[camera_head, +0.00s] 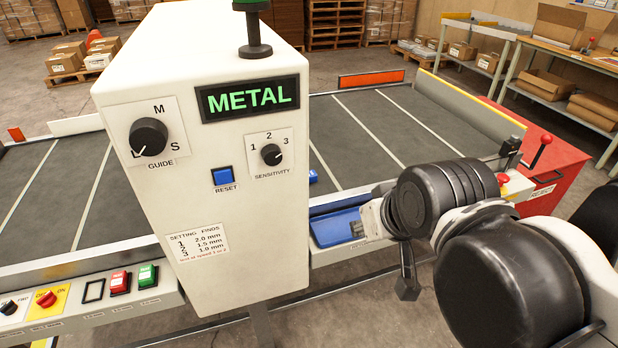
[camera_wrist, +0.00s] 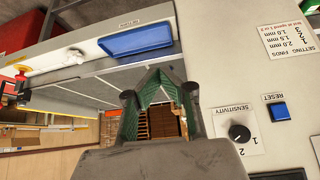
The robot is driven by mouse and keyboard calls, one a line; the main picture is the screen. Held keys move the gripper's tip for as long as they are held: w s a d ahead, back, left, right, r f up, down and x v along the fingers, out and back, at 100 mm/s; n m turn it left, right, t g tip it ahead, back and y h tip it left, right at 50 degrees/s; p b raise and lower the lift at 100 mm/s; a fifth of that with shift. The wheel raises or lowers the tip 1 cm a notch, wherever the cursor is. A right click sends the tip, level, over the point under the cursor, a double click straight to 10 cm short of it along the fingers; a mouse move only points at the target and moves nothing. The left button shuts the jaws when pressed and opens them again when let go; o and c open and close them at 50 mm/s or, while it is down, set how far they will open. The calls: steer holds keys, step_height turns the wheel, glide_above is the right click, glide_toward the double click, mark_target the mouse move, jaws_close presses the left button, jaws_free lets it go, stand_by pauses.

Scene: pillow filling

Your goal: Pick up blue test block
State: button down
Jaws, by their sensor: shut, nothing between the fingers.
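A small blue piece (camera_head: 313,176) shows on the conveyor beside the right side of the white detector housing; it looks like the blue test block, but most of it is hidden by the housing. I cannot make out this piece in the wrist view. My gripper (camera_wrist: 160,76) is shut and empty in the wrist view, with its dark green fingers together. The tray also shows in the wrist view (camera_wrist: 135,40), beyond the fingers.
The detector housing (camera_head: 200,80) spans the conveyor and shows METAL on its display (camera_head: 248,98). A blue reset button (camera_head: 222,175) is on its front. The conveyor belt (camera_head: 365,135) right of it is largely clear. A red cabinet (camera_head: 555,165) stands at the right.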

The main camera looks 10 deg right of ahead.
stand_by(0.3)
steer(key=c, duration=1.2)
jaws_free()
steer(key=shift+c, duration=0.2)
